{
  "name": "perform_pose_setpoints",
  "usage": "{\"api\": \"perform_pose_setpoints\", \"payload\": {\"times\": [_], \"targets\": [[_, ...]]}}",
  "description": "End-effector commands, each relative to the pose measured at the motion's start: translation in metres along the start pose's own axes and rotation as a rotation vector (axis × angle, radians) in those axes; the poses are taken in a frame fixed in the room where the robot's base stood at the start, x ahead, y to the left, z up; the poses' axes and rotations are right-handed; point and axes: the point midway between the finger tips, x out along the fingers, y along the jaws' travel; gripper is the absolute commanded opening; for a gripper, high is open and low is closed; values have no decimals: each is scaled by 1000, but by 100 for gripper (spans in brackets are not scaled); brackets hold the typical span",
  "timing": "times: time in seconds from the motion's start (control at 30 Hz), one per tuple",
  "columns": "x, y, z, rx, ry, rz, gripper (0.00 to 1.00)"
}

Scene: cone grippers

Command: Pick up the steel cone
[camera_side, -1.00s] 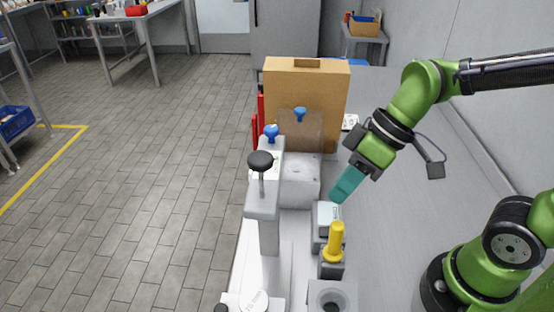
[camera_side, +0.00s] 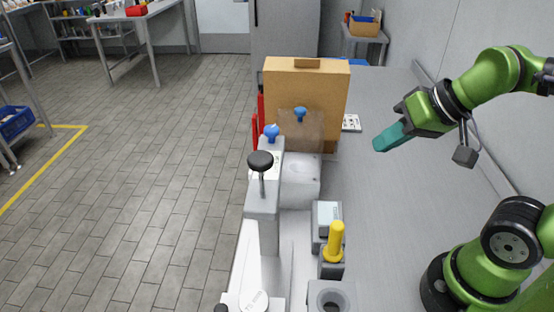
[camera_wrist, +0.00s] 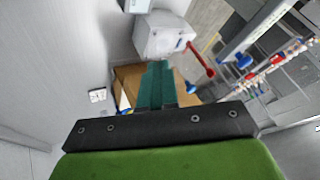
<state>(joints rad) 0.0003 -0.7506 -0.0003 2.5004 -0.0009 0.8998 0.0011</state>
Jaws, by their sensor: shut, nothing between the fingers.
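My gripper (camera_side: 380,145) has teal fingers, shut and empty. It hangs above the grey bench (camera_side: 400,210), right of the fixtures and apart from them. In the wrist view its fingers (camera_wrist: 155,84) lie together. No part is clearly recognisable as a steel cone. A yellow-handled piece (camera_side: 335,241) stands upright in a grey block in the side view. Nearer the camera is a grey block with a round dark opening (camera_side: 331,297); what is inside is unclear.
A cardboard box (camera_side: 277,87) stands at the back, with a blue-knobbed fixture (camera_side: 300,114) before it. Another blue knob (camera_side: 271,132) and a black-knobbed clamp (camera_side: 260,161) line the left edge. A white plate (camera_side: 351,122) lies beyond. The bench right of the fixtures is clear.

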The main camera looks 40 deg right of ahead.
Motion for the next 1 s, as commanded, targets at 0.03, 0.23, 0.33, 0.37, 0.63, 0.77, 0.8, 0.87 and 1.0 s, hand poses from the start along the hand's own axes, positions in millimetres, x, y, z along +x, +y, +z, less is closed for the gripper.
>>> {"api": "perform_pose_setpoints", "payload": {"times": [0.03,0.23,0.33,0.37,0.63,0.77,0.8,0.87,1.0], "targets": [[0,0,0,0,0,0,0],[0,0,0,-1,-1,0,0],[0,0,0,-1,-1,0,0],[0,0,0,-1,-1,0,0],[0,0,0,-1,-1,-1,38],[0,0,0,-1,-1,-1,58],[0,0,0,-1,-1,-1,64],[0,0,0,-1,-1,-1,68],[0,0,0,-1,-1,-1,68]]}}
